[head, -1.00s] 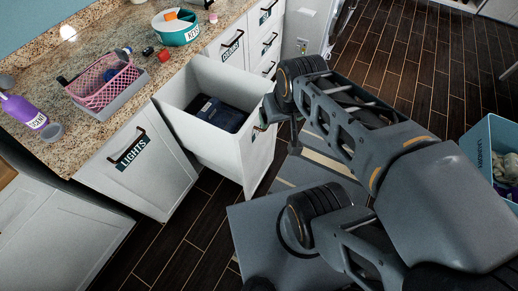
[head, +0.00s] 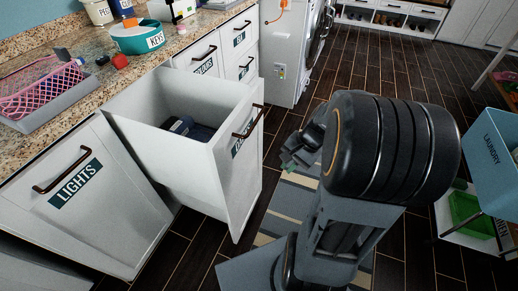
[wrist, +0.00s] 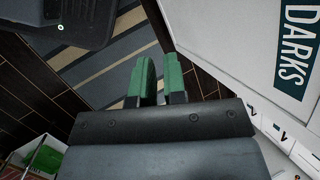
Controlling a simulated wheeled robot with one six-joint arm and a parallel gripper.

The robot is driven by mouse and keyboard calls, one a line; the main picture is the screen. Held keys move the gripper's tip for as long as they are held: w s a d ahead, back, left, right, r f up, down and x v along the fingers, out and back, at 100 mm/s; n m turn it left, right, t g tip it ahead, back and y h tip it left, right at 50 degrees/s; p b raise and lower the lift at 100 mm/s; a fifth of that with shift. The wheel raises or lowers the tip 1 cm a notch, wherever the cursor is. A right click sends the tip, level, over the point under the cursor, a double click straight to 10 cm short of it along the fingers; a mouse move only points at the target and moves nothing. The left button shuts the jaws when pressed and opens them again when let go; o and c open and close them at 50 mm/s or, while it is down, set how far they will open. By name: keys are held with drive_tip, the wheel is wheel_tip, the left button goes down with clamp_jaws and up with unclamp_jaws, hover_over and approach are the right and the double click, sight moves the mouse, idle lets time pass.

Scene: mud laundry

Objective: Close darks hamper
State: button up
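The darks hamper (head: 230,160) is a white pull-out bin, drawn out from under the counter, with dark clothes (head: 190,128) inside. Its front panel has a dark bar handle (head: 249,122) and a label partly covered by that handle in the head view. The DARKS label (wrist: 297,45) reads clearly at the upper right of the wrist view. My gripper (head: 298,155) is in front of the panel, to its right, apart from it. In the wrist view its two green fingers (wrist: 157,82) stand a little apart with nothing between them.
The closed LIGHTS hamper (head: 85,200) is left of the darks hamper. The granite counter (head: 95,95) holds a pink basket (head: 40,88) and a teal KEYS bowl (head: 138,38). A striped rug (head: 290,210) lies on the floor. A blue laundry bin (head: 490,150) stands at right.

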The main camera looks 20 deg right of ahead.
drive_tip(key=w+d+f+m+t+y+b, duration=0.1)
drive_tip(key=f+m+b, duration=0.1)
drive_tip(key=f, duration=0.1)
drive_tip(key=w+d+f+m+t+y+b, duration=0.1)
drive_tip(key=f+m, duration=0.1)
drive_tip(key=f, duration=0.1)
drive_tip(key=w+d+f+m+y+b, duration=0.1)
drive_tip(key=f+m+b, duration=0.1)
drive_tip(key=f, duration=0.1)
drive_tip(key=shift+w+d+f+t+y+b, duration=0.15)
drive_tip(key=shift+t+y+b, duration=0.15)
drive_tip(key=shift+t+b, duration=0.1)
clamp_jaws()
drive_tip(key=w+d+r+m+t+y+b, duration=0.2)
drive_tip(key=w+d+r+m+t+y, duration=0.2)
drive_tip(key=w+d+r+m+t, duration=0.35)
drive_tip(key=w+a+m+t+b, duration=0.1)
drive_tip(key=w+a+m+b, duration=0.1)
drive_tip(key=w+a+b, duration=0.3)
drive_tip(key=x, duration=0.8)
drive_tip(key=shift+s+a+f, duration=0.3)
drive_tip(key=shift+s+a, duration=0.05)
drive_tip(key=shift+a, duration=0.05)
drive_tip(key=shift+w+t, duration=0.1)
drive_tip(key=shift+t, duration=0.15)
